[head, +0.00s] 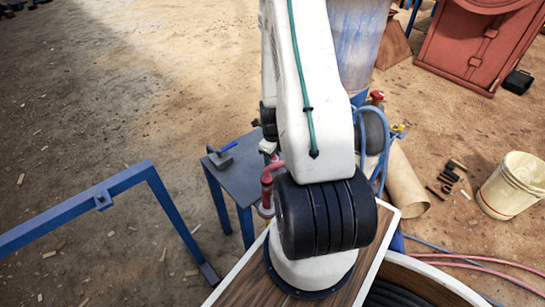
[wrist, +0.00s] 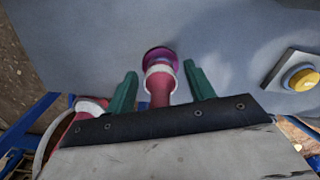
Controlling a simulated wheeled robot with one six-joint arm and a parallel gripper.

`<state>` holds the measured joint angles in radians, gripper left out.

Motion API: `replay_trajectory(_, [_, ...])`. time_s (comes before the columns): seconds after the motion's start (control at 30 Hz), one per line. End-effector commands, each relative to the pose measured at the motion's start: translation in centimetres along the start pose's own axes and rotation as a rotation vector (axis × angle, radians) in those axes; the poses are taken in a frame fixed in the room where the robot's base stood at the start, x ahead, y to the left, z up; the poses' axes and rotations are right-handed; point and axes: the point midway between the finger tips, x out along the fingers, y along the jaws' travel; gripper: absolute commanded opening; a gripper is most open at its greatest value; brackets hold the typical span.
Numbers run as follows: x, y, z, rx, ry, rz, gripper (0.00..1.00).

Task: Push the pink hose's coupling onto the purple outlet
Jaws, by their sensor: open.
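In the wrist view, the purple outlet (wrist: 158,54) sticks out from a grey-blue surface. The pink hose's coupling (wrist: 159,82), pinkish red with a pale collar, is lined up with the outlet and its collar meets or overlaps the purple ring. I cannot tell how far on it sits. My gripper (wrist: 162,76) is open, with one green finger on each side of the coupling and a gap on both sides. In the head view, the pink hose (head: 266,188) shows left of my arm; my gripper and the outlet are hidden there.
A yellow round button (wrist: 303,78) on a plate is at right in the wrist view. In the head view, a small table (head: 238,180) with tools stands behind the hose, a blue rail (head: 80,212) is at left, and a white bucket (head: 511,186) is at right.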

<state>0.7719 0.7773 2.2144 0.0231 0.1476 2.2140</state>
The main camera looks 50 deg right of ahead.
Motion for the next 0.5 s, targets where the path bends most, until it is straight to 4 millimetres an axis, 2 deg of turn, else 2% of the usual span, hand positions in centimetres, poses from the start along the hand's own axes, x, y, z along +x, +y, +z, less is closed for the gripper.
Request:
replay_trajectory(0.17, [-1.6, -0.1, 0.1, 0.000, -0.002, -0.002, 0.54])
replay_trajectory(0.5, [-6.8, -0.1, 0.1, 0.000, -0.002, -0.002, 0.54])
